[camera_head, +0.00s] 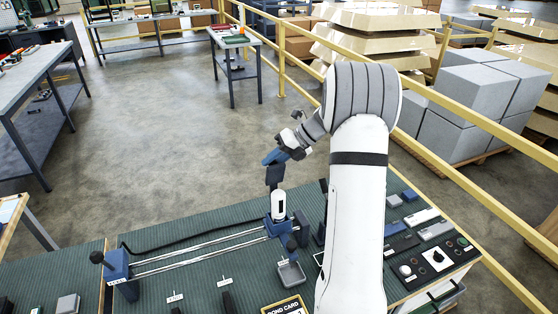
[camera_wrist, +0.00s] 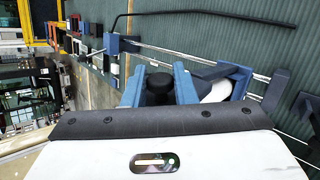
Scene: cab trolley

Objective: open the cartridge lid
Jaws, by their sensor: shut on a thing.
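My gripper (camera_head: 274,157) is above the blue carriage (camera_head: 270,226), with its blue fingers pointing down and left. In the wrist view the two blue fingers (camera_wrist: 158,88) stand on either side of a round black knob (camera_wrist: 158,82) and are shut on it. A dark upright piece (camera_head: 274,176) shows just below the fingers in the head view; it may be the lid, but I cannot tell how it joins the knob. A white cartridge (camera_head: 278,205) with a dark window stands upright in the carriage. It also shows in the wrist view, right of the fingers (camera_wrist: 217,92).
Two metal rails (camera_head: 200,252) run from the carriage to a blue end block (camera_head: 118,266) on the green ribbed bench top. A small grey tray (camera_head: 291,273) lies in front of the carriage. A control panel (camera_head: 437,257) is at the right; a yellow railing passes behind.

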